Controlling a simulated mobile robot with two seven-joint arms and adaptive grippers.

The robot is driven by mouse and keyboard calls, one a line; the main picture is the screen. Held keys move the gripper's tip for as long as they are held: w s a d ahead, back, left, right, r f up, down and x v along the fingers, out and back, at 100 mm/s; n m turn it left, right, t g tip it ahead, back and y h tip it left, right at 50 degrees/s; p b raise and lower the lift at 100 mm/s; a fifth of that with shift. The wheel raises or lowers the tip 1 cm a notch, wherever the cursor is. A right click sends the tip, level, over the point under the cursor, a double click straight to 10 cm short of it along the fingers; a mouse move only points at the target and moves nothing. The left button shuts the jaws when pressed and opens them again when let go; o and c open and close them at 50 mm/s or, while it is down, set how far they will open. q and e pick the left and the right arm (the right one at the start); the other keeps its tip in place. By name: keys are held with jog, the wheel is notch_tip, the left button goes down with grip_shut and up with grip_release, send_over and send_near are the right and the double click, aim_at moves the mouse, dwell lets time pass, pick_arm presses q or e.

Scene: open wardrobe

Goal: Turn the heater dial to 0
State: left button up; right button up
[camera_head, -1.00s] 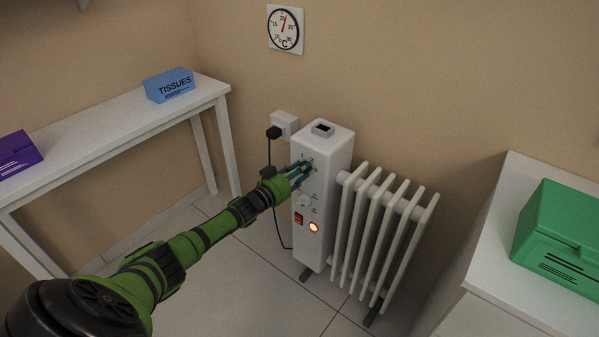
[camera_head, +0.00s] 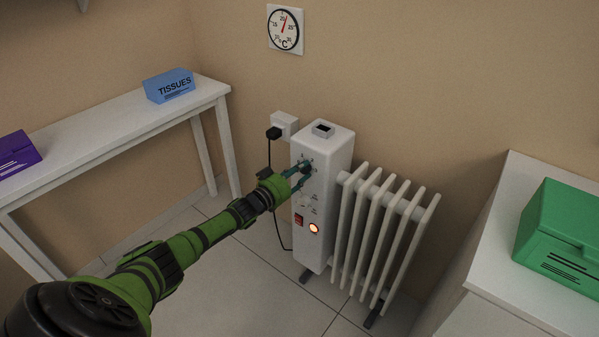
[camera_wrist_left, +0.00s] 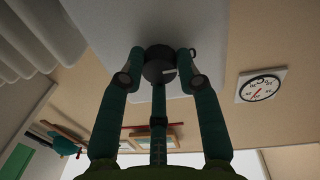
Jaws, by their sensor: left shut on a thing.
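The white oil heater (camera_head: 313,250) stands on the floor in the middle of the head view, its control panel facing my left arm. My left gripper (camera_head: 303,170) is at the upper part of that panel. In the left wrist view, the dark round dial (camera_wrist_left: 158,66) lies between the fingertips of my left gripper (camera_wrist_left: 160,75), one on each side. The gripper is shut on the dial. A pale mark shows on the dial, but I cannot read its setting. The fingers cover most of the dial in the head view. My right gripper is not in view.
Below the gripper are a red switch (camera_head: 298,219) and a lit orange lamp (camera_head: 314,228). Heater fins (camera_head: 375,240) stand right of the panel. A plug (camera_head: 274,132) and cord are behind. A white table (camera_head: 110,124) is left, a white cabinet (camera_head: 487,270) right.

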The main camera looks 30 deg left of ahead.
pick_arm(q)
jog(key=shift+w+r, duration=0.1)
jog(key=shift+r, duration=0.25)
jog(key=o, duration=1.2)
jog(key=shift+c, duration=0.2)
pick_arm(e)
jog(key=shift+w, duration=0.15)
pick_arm(q)
jog(key=shift+f, duration=0.1)
jog(key=s+a, duration=0.1)
jog(key=s, duration=1.1)
jog(key=shift+a, duration=0.3)
